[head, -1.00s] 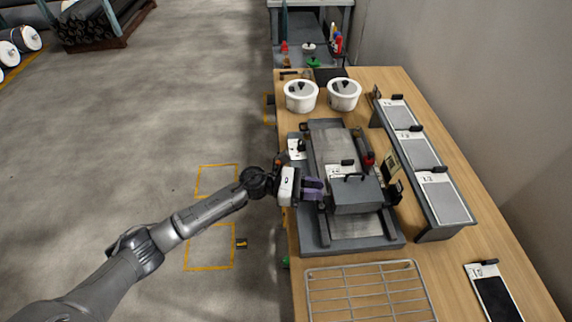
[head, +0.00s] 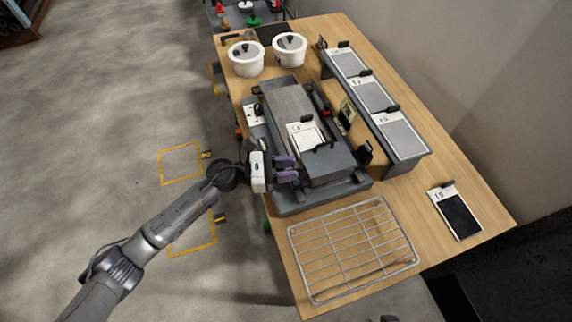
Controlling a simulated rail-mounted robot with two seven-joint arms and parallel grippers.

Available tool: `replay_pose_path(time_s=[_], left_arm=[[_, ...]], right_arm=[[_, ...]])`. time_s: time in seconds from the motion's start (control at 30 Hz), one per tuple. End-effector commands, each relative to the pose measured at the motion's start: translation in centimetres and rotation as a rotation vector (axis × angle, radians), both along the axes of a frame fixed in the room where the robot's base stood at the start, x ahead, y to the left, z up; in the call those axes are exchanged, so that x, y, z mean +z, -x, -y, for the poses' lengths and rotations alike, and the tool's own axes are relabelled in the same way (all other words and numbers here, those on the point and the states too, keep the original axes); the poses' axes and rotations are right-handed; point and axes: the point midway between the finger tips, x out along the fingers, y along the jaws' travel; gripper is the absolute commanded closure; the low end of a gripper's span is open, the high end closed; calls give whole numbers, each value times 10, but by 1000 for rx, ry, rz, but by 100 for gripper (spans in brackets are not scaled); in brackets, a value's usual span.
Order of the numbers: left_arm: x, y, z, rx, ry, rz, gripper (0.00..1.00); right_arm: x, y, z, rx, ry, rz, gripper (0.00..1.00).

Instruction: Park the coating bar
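The grey coating machine (head: 278,203) stands on the wooden bench with a long flat bed. A dark grey block with a black handle (head: 328,165) sits across the bed near its front end. I cannot make out the coating bar as a separate part. A white-edged sheet (head: 303,135) lies on the bed behind the block. My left gripper (head: 293,168) has its two purple fingers at the block's left side, pointing at it. The fingers lie close together with a narrow dark gap. Whether they hold something there is too small to tell.
A wire rack (head: 352,250) lies at the bench's front. A raised shelf with several grey panels (head: 404,138) stands to the right, and a dark panel (head: 459,215) lies near the right edge. Two white lidded pots (head: 246,60) stand behind the machine. Bench wood is bare around the dark panel.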

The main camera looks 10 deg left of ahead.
Motion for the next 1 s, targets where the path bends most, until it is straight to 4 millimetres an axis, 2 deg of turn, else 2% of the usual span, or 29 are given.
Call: replay_pose_path(time_s=[0.03,0.17,0.4,0.53,0.67,1.0], left_arm=[[0,0,1,-1,1,0,64],[0,0,0,1,-1,-1,52],[-1,-1,-2,4,-1,-3,52],[-2,1,-9,6,-2,-3,52],[-3,7,-27,6,-4,-3,52],[-3,28,-90,6,-3,-5,52]], right_arm=[[0,0,0,0,0,0,57],[0,0,1,1,3,-1,57],[-1,0,3,7,11,-1,57],[-1,0,3,7,11,0,57],[-3,0,3,6,11,0,57],[-8,0,1,2,3,-1,57]])
